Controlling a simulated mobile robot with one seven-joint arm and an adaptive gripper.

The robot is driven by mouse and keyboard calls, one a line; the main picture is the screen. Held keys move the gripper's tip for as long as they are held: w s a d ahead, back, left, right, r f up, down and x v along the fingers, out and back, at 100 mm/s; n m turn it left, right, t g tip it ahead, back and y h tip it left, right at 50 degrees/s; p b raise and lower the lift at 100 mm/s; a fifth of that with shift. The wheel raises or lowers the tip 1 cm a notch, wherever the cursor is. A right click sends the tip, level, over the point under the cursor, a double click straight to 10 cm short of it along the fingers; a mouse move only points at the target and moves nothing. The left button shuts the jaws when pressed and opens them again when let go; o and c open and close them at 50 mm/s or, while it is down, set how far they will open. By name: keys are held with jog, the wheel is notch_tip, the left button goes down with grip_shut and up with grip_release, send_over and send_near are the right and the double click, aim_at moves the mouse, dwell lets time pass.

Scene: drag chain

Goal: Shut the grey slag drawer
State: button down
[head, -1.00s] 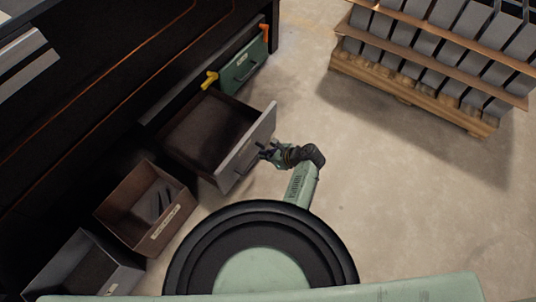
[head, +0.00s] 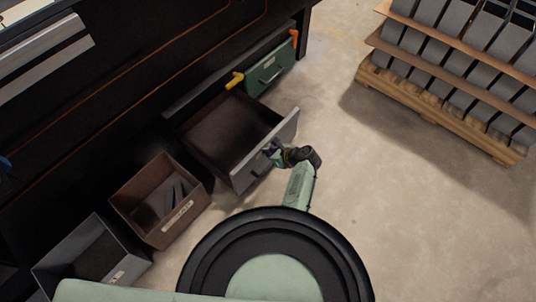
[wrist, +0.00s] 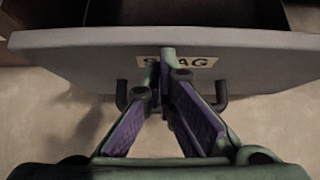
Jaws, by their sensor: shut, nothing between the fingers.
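The grey slag drawer (head: 284,130) stands pulled out from the dark machine, and its empty brown inside shows in the head view. In the wrist view its grey front (wrist: 80,42) spans the picture, with a pale label reading SLAG (wrist: 204,62) partly hidden by my fingers. A dark bar handle (wrist: 221,100) sits below the label, its middle hidden behind my gripper. My gripper (head: 272,151) is at the outer side of the drawer front, by the handle. In the wrist view the fingertips (wrist: 168,58) are together, at or very near the front; contact is unclear.
A shut green drawer (head: 270,72) sits beyond, with a yellow piece (head: 235,79) and an orange piece (head: 293,37) at its ends. A brown bin (head: 150,225) and a grey bin (head: 75,255) stand nearer. A loaded pallet (head: 435,105) is at right. Floor between is clear.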

jog(key=w+a+b, duration=0.6)
jog(key=w+a, duration=0.4)
jog(key=a, duration=0.3)
jog(key=w+a+b, duration=0.7)
jog(key=w+a, duration=0.2)
jog(key=a, duration=0.5)
jog(key=shift+w+a, duration=0.15)
jog(key=shift+w, duration=0.25)
jog(key=shift+r, duration=0.2)
